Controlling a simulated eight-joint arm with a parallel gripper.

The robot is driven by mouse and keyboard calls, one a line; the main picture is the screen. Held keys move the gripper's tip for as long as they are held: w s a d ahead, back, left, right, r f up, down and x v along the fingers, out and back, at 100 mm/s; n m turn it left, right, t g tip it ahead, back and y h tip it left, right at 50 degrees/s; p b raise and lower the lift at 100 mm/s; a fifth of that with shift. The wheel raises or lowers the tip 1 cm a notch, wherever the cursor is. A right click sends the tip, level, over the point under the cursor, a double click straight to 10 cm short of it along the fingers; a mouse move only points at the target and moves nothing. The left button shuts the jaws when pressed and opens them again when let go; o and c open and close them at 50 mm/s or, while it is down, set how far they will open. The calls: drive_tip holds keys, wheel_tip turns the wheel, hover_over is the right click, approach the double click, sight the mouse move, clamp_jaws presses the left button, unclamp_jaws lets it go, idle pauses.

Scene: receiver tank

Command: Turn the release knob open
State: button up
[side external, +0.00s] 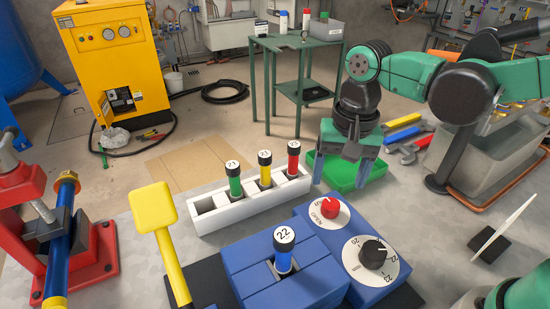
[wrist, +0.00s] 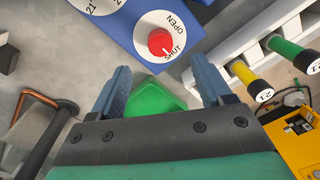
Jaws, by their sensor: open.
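The red release knob (side external: 330,208) sits on a white dial at the back end of the blue block (side external: 308,230). In the wrist view the knob (wrist: 161,42) shows the words OPEN and SHUT around it, and its pale mark is on the SHUT side. My gripper (side external: 343,176) points down with its fingers apart and empty, above and behind the knob. In the wrist view my gripper (wrist: 161,74) has a finger on either side below the dial, and the knob lies beyond the fingertips, not touched.
A black knob (side external: 374,254) on a numbered dial is in front of the red one. A blue cylinder marked 22 (side external: 284,252) stands in the block. A white rack (side external: 218,217) holds green, yellow and red cylinders. A green tray (side external: 343,172) lies behind my gripper. A yellow lever (side external: 158,210) rises at left.

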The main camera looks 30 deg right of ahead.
sight(332, 203)
drive_tip(key=shift+a+f, duration=0.15)
drive_tip(key=shift+f, duration=2.7)
drive_tip(key=shift+c, duration=0.3)
drive_tip(key=shift+w, duration=0.1)
clamp_jaws()
